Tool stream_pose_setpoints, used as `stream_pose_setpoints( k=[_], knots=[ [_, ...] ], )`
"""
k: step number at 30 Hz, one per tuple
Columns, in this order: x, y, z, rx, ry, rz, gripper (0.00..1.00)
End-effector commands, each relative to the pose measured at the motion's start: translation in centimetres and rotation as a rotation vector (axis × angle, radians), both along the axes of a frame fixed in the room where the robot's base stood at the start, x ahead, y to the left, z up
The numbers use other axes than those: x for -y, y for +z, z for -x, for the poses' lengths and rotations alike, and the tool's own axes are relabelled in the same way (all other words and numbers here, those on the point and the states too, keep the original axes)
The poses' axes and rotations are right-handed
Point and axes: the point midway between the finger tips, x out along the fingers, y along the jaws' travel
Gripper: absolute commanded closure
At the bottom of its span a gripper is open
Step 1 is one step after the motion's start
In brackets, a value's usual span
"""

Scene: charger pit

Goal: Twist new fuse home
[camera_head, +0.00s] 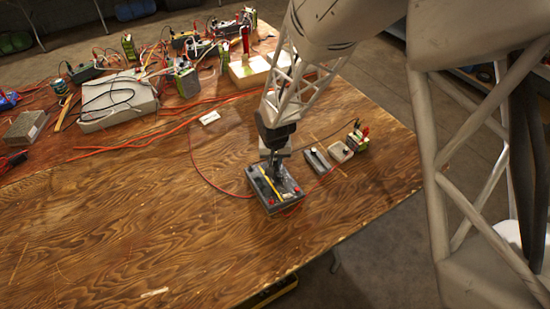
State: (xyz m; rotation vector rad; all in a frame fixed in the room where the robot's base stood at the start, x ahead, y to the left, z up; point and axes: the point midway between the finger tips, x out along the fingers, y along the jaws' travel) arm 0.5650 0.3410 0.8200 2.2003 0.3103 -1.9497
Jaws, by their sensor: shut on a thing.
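My gripper (275,163) points straight down over a small grey box (288,202) on the wooden table. Its fingers are shut at the top of the box, near the back. The fuse between them is too small and too hidden by the fingers to make out, and I cannot tell how deep it sits. A yellow strip and red parts show on the box's top face, to the front of the fingers.
Right of the box lie a dark grey block (316,160), a pale block (341,151) and a green-and-white battery-like piece (358,140). A red wire loops around the box's left. Cluttered chargers and a white case (118,110) fill the back left. The front table is mostly clear.

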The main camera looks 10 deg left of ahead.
Motion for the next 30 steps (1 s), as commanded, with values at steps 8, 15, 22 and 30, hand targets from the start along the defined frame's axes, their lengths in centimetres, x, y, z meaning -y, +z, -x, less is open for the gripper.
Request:
stream_pose_setpoints(
  k=[8, 15, 22, 30],
  knots=[
    [0.0, -0.1, 0.0, -0.001, -0.084, 0.0, 0.69],
    [0.0, 0.0, 0.0, 0.0, -0.083, 0.0, 0.5],
    [0.0, 0.1, 0.0, 0.0, -0.082, 0.0, 0.5],
    [0.0, 1.1, 0.0, 0.001, -0.082, 0.0, 0.5]
  ],
)
